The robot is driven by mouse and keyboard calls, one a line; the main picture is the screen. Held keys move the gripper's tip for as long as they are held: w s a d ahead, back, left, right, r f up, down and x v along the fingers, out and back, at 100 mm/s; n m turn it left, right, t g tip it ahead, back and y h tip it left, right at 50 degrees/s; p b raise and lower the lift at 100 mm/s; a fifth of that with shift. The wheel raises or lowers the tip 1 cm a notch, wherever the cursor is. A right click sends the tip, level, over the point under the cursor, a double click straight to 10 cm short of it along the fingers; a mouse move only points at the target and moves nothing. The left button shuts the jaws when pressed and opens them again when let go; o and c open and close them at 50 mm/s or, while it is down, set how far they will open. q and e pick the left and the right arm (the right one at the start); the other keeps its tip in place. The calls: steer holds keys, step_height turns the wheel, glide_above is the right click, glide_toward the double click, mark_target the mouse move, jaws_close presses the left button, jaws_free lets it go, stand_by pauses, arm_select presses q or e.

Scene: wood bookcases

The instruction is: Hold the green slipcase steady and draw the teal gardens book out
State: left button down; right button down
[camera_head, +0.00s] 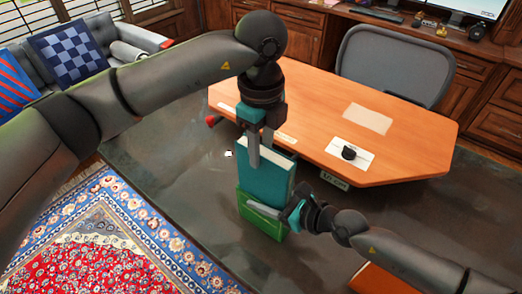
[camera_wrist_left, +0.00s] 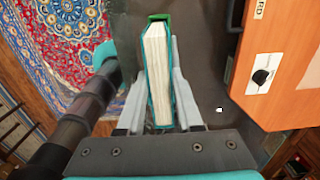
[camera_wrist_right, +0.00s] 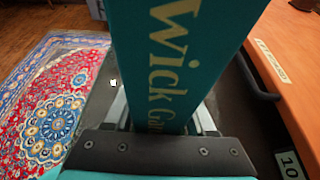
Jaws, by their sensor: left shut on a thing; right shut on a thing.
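The teal gardens book (camera_head: 270,178) stands upright and rises well above the green slipcase (camera_head: 258,220). Its lower end is hidden at the slipcase. My left gripper (camera_head: 259,155) comes from above and is shut on the book's upper part. In the left wrist view, the book (camera_wrist_left: 157,75) lies between both fingers, with a bit of green slipcase (camera_wrist_left: 160,17) beyond it. My right gripper (camera_head: 281,211) is shut on the slipcase from the lower right. In the right wrist view, the book's lettered spine (camera_wrist_right: 172,60) fills the middle, and the slipcase cannot be made out.
A wooden desk (camera_head: 400,155) stands close behind and to the right, with a paper and a black object (camera_head: 348,153) on it. A patterned rug (camera_head: 120,240) lies at the left. A grey chair (camera_head: 395,65) is behind the desk. Dark floor is clear left of the book.

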arm_select(q)
steer(key=shift+r, duration=0.15)
arm_select(e)
steer(key=shift+f, duration=0.1)
arm_select(q)
steer(key=shift+r, duration=1.8)
arm_select(e)
steer(key=shift+c, duration=0.7)
jaws_free()
steer(key=v, duration=1.2)
steer(key=shift+s, duration=0.15)
